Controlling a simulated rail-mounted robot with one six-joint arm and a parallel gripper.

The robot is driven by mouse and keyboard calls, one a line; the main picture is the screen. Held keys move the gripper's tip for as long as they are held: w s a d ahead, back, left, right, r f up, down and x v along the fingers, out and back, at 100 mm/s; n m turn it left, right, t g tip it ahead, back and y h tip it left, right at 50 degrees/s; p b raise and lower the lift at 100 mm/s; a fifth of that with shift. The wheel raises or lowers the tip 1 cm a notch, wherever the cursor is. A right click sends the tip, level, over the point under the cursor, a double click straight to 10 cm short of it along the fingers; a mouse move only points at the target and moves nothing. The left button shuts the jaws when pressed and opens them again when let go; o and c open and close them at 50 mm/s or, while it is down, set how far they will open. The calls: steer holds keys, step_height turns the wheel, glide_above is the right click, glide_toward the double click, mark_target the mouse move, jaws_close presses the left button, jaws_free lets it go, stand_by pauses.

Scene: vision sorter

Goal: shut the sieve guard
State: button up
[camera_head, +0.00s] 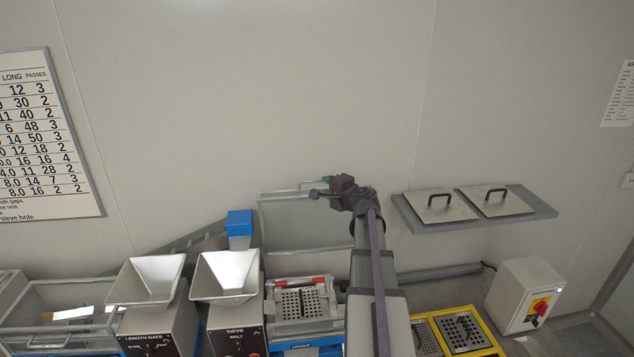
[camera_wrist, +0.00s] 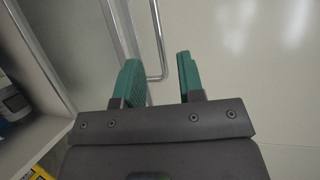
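The sieve guard (camera_head: 292,222) is a clear panel with a pale frame. It stands raised and upright behind the sieve tray (camera_head: 292,301), which lies uncovered below it. A thin metal handle (camera_head: 312,182) shows at the guard's top edge, and as a bent bar in the wrist view (camera_wrist: 163,40). My gripper (camera_head: 325,183) is at the guard's upper right, by this handle. In the wrist view its green fingers (camera_wrist: 157,66) are apart, with the bar's bend showing between them. I cannot tell whether the bar lies at fingertip depth. Nothing is gripped.
Two white hoppers (camera_head: 226,275) and a blue box (camera_head: 239,224) stand left of the guard. A wall shelf (camera_head: 470,217) with two handled lids is to the right. A yellow-edged tray (camera_head: 460,331) and a switch box (camera_head: 526,296) sit at lower right.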

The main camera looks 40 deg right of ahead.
mark_target(317, 181)
steer(key=b+x, duration=0.1)
steer(key=x, duration=0.7)
steer(key=shift+a, duration=0.1)
steer(key=shift+c, duration=0.2)
jaws_close()
